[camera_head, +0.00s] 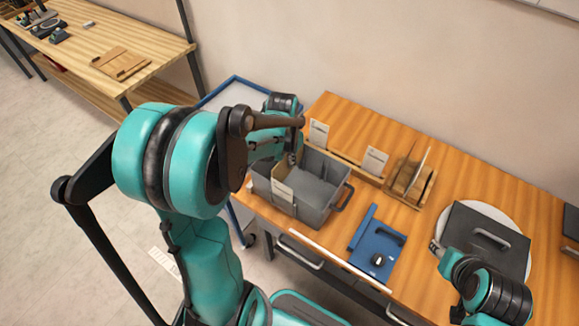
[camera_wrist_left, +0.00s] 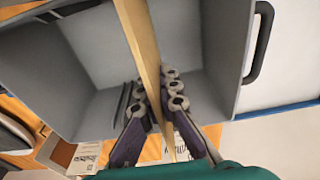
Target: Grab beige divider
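The beige divider (camera_wrist_left: 143,42) is a thin upright panel. In the left wrist view it runs from the top edge down between the two fingers of my left gripper (camera_wrist_left: 156,95). The fingers lie close against both its faces, so the gripper appears shut on it. In the head view the divider (camera_head: 279,168) stands in the left part of the grey crate (camera_head: 315,187), partly hidden by my left gripper (camera_head: 291,159). My right arm shows at the lower right; its fingers are not clearly visible.
The grey crate stands on the wooden table (camera_head: 470,170). To its right are a wooden rack (camera_head: 409,188), a blue tray (camera_head: 378,248) with a dark tool, and a dark plate with a handle (camera_head: 487,240). White label cards (camera_head: 375,161) stand behind the crate.

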